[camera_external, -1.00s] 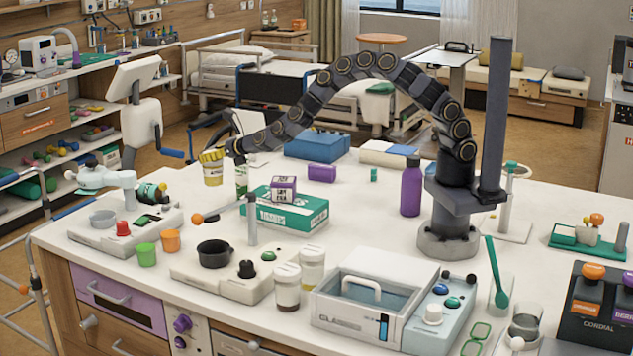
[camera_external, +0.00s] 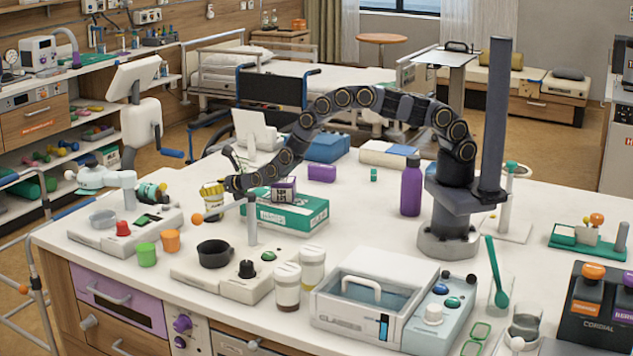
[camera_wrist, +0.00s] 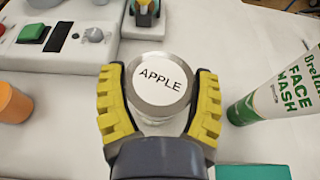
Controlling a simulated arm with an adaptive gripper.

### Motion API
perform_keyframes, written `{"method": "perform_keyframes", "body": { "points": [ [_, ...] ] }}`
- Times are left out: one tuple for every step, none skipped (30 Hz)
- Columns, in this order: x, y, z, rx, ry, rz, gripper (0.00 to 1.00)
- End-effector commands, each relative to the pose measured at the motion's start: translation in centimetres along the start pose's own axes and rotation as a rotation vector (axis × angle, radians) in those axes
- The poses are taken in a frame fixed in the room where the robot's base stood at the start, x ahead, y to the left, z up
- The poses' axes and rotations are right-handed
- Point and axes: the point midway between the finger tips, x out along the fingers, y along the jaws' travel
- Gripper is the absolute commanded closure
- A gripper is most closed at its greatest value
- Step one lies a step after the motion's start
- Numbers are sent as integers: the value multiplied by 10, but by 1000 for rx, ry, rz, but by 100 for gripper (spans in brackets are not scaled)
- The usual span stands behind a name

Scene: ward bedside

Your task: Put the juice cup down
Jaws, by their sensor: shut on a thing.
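The juice cup (camera_wrist: 161,78) has a round white lid reading APPLE with a grey rim. My gripper (camera_wrist: 160,95) is shut on it, with yellow ridged pads on both sides. In the external view the cup (camera_external: 212,206) is upright and low over the white tabletop, left of the green box. My gripper (camera_external: 212,189) is around its upper part there. I cannot tell whether the cup's base touches the table.
A face wash tube (camera_wrist: 285,92) stands close on the right in the wrist view. An orange cup (camera_external: 171,240), a green cup (camera_external: 147,254), a green tissue box (camera_external: 292,213) and a white device (camera_external: 125,232) are nearby. Bare tabletop shows around the juice cup.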

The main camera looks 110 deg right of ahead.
Motion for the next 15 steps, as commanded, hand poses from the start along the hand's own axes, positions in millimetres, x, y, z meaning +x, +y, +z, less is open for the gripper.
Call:
{"method": "perform_keyframes", "body": {
  "points": [
    [2,0,-4,-2,-1,1,67],
    [2,0,-6,-2,-2,1,67],
    [2,1,-7,0,-2,1,67],
    [3,1,-7,1,-2,1,67],
    [3,1,-8,2,-2,2,67],
    [3,1,-8,2,-2,2,67],
    [3,1,-7,3,-2,2,67],
    [3,1,-7,3,-2,2,67],
    [3,1,-7,2,-2,2,67],
    [3,1,-7,2,-2,1,67],
    [3,1,-7,2,-2,1,67],
    [3,1,-8,2,-2,1,67],
    [3,0,-9,1,-2,1,67],
    [4,0,-10,1,-1,1,67],
    [4,0,-10,1,-1,1,25]
  ]
}}
